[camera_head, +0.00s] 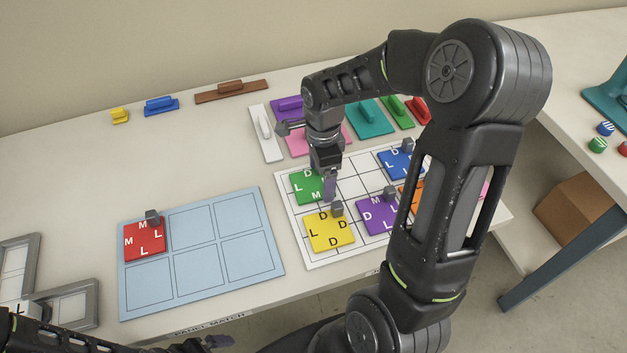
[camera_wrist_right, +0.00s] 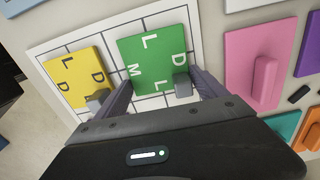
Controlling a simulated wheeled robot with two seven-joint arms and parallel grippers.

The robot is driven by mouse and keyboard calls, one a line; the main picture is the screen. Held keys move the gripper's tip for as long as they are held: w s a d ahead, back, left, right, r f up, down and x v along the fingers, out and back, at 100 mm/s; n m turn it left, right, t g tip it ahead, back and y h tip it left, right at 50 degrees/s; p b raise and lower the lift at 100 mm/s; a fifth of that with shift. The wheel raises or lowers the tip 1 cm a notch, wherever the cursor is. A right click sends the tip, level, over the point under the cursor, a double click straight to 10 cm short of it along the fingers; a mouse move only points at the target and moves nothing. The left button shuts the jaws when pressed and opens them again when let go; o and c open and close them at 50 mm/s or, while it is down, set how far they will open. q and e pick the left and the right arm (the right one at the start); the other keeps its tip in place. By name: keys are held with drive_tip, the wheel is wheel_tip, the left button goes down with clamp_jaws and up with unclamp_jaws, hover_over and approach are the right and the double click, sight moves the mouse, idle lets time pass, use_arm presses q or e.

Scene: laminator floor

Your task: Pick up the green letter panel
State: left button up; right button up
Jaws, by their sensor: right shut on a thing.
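The green letter panel (camera_head: 305,187) is at the back left of the white grid board (camera_head: 342,247). It bears white letters and a grey knob. My right gripper (camera_head: 328,187) reaches down over it from above. In the right wrist view the green panel (camera_wrist_right: 155,62) lies between the two fingers of my right gripper (camera_wrist_right: 162,95), which is shut on it. I cannot tell whether it touches the board. My left gripper (camera_head: 218,342) shows only in part at the bottom edge; its opening cannot be judged.
Yellow (camera_head: 330,232), purple (camera_head: 377,215) and blue (camera_head: 397,164) letter panels lie on the grid board; my right arm hides part of it. A red panel (camera_head: 145,240) sits back left on the light-blue board (camera_head: 200,285), whose other cells are empty. Several coloured handled blocks stand behind.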

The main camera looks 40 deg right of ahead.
sight(321, 181)
drive_tip(key=c, duration=1.1)
wheel_tip(321, 181, up, 10)
idle(0.6)
